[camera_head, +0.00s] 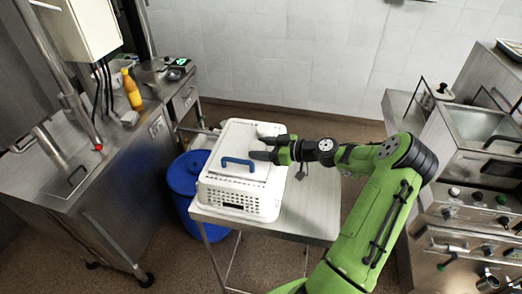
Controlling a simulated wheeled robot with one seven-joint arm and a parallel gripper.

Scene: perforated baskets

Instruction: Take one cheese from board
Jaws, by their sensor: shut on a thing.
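My gripper (262,149) reaches in from the right, over the lid of a white perforated basket (236,204). Its dark fingers lie just right of the blue handle (237,162) on the lid and look apart from that handle. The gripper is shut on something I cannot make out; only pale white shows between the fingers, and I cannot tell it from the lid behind. I cannot make out any cheese or board in this view.
The basket stands on a small metal table (312,215), with bare tabletop to its right, under my arm. A blue bin (186,183) stands to its left. A steel counter with an orange bottle (131,90) is at left; steel kitchen units (470,190) are at right.

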